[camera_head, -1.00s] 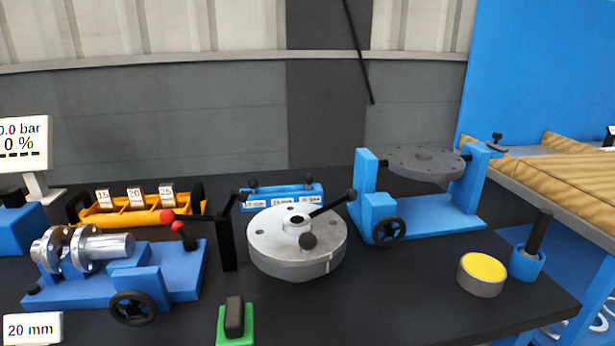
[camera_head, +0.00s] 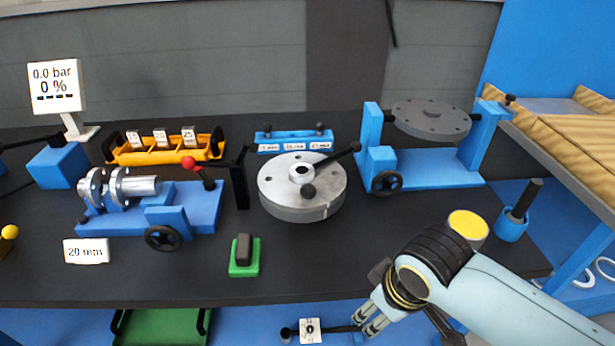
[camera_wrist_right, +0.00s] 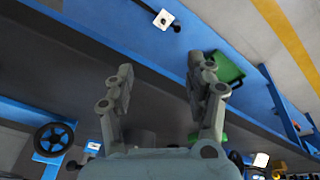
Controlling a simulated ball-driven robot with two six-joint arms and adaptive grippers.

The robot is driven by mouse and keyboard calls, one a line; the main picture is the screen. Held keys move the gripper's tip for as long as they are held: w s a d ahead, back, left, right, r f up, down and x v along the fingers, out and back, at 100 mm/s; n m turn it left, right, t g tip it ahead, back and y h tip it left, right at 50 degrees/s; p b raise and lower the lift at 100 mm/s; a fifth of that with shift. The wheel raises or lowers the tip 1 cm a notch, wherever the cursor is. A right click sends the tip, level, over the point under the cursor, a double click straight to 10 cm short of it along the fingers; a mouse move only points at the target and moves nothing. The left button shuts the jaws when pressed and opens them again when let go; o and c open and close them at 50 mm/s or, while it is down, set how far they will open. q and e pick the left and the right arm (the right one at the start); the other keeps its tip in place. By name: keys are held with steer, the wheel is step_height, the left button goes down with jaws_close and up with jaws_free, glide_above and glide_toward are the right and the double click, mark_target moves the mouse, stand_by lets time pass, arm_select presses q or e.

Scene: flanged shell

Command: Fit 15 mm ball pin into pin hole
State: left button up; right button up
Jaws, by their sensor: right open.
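A blue rack (camera_head: 293,140) at the back of the bench carries two black ball-headed pins, left (camera_head: 267,131) and right (camera_head: 320,128). Its three labels are too small to read surely. A round grey flanged shell (camera_head: 301,200) stands in front of it, with small holes in its top, a central hub and black ball-ended parts. I cannot tell which hole is the pin hole. My right gripper (camera_head: 371,322) is open and empty at the bench's front edge, well short of the rack and shell. Its spread fingers (camera_wrist_right: 160,72) also show in the right wrist view. My left gripper is out of view.
A blue vise (camera_head: 185,210), orange bin (camera_head: 168,152) and green-based block (camera_head: 244,257) stand left. The front middle of the bench is clear.

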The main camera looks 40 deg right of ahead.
steer(key=w+r+n+p, duration=0.25)
steer(key=w+r, duration=0.25)
steer(key=r, duration=0.7)
step_height(320, 180, up, 8)
steer(key=f+n+g+y, duration=0.1)
steer(key=n+g, duration=0.2)
steer(key=n, duration=0.1)
glide_above(307, 185)
steer(key=shift+r+p, duration=0.25)
steer(key=shift+p, duration=0.2)
step_height(307, 185, down, 11)
steer(key=shift+r, duration=0.2)
steer(key=shift+c, duration=0.3)
jaws_close()
steer(key=shift+r, duration=0.15)
steer(key=shift+r+p, duration=3.7)
steer(key=shift+p, duration=0.55)
